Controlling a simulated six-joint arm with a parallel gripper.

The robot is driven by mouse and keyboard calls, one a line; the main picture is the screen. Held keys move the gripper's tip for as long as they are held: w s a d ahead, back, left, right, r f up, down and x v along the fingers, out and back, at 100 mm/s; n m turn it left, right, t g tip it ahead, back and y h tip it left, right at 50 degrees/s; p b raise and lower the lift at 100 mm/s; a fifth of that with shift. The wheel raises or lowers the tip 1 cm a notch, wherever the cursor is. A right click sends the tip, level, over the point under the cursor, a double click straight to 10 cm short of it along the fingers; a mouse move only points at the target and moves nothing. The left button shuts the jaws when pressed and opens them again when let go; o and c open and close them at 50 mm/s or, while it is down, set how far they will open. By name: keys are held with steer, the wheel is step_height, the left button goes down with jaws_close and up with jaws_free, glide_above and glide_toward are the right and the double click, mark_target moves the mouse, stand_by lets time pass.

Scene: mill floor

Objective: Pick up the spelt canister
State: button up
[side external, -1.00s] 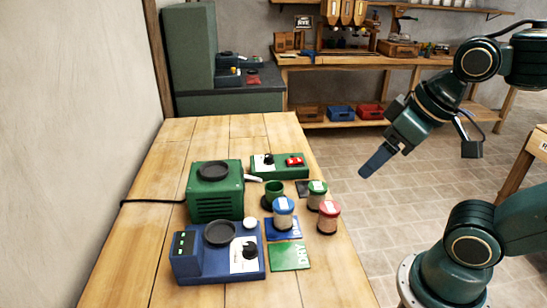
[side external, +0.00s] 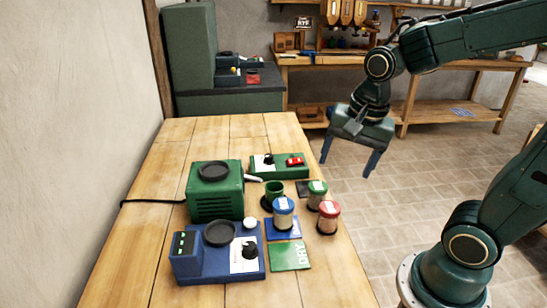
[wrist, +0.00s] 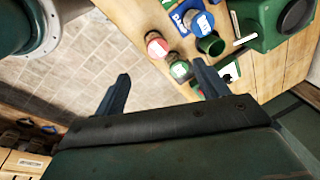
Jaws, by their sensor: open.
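Three lidded canisters stand upright on the wooden bench: one with a blue lid (side external: 284,215), one with a green lid (side external: 317,195) and one with a red lid (side external: 328,217). Their labels are too small to read, so I cannot tell which is spelt. My gripper (side external: 347,166) is open and empty, pointing down, above and beyond the canisters near the bench's right edge. In the wrist view the red-lidded canister (wrist: 157,46) and green-lidded canister (wrist: 179,70) show ahead of the open fingers, with the blue-lidded canister (wrist: 202,22) farther off.
A green cup (side external: 273,190) stands close left of the canisters. A blue mat (side external: 283,236) and green "DRY" mat (side external: 289,256) lie nearby. A green machine (side external: 215,195), a blue machine (side external: 218,255) and a green switch box (side external: 280,166) occupy the bench. Its front right is bare.

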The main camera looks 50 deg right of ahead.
mark_target(329, 206)
steer(key=shift+w+d+f+m+g, duration=0.55)
steer(key=shift+f+m, duration=0.55)
steer(key=shift+m, duration=0.6)
steer(key=shift+w+d+f+m+g, duration=0.3)
steer(key=shift+w+f+m, duration=0.4)
steer(key=shift+f+m, duration=0.75)
steer(key=shift+w+d+f+m+g, duration=0.35)
steer(key=shift+w+d+f+m, duration=0.35)
steer(key=shift+m, duration=1.25)
steer(key=shift+s+a+f, duration=0.1)
steer(key=shift+a, duration=0.1)
steer(key=shift+f, duration=4.3)
steer(key=shift+f, duration=0.1)
steer(key=shift+s+a+f, duration=0.1)
steer(key=shift+f, duration=2.35)
steer(key=shift+c, duration=0.4)
steer(key=c, duration=1.1)
